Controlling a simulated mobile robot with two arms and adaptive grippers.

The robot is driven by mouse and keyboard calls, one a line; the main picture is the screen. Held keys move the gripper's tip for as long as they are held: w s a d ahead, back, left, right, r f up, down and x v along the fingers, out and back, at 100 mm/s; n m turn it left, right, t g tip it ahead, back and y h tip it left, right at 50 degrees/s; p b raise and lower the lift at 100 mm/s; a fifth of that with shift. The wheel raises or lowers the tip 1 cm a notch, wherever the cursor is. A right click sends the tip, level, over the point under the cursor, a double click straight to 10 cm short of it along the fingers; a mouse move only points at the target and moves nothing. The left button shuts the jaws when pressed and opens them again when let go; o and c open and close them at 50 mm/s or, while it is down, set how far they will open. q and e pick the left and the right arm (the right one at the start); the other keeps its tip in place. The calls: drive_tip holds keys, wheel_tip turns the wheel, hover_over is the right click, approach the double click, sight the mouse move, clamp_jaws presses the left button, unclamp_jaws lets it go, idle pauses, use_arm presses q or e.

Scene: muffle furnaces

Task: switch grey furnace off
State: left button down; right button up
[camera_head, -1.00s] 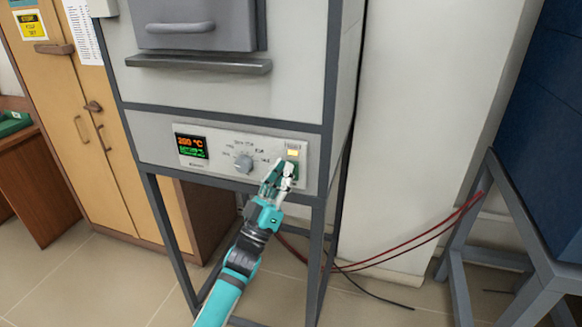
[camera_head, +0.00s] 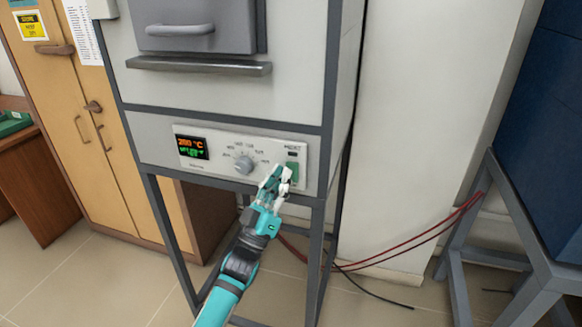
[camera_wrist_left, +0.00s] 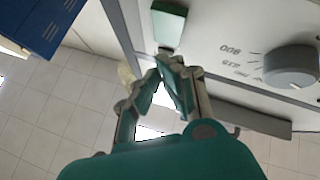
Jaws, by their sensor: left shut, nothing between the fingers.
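The grey furnace (camera_head: 220,95) stands on a dark frame, with its control panel (camera_head: 218,154) below the chamber. The panel's display reads about 200 °C in orange, with green text beneath. The green power switch (camera_head: 293,173) is at the panel's right end, and the indicator window (camera_head: 293,153) above it is dark. My left gripper (camera_head: 281,170) is shut and empty, just in front of the switch's lower left. In the left wrist view, the shut fingertips (camera_wrist_left: 166,58) are close to the green switch (camera_wrist_left: 169,25); contact cannot be told. My right gripper is not in view.
A round grey knob (camera_head: 244,164) is left of the switch. A dark blue furnace (camera_head: 545,130) on a stand is at the right, with red and black cables running towards it. A wooden cabinet (camera_head: 85,120) stands at the left.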

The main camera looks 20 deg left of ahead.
use_arm(q)
drive_tip(key=shift+s, duration=0.1)
drive_tip(key=shift+s+a+f+p, duration=0.15)
drive_tip(key=shift+s+p, duration=0.35)
drive_tip(key=shift+s, duration=0.7)
drive_tip(key=shift+s+d+f+p, duration=0.1)
drive_tip(key=shift+s+p, duration=0.4)
drive_tip(key=shift+s, duration=0.7)
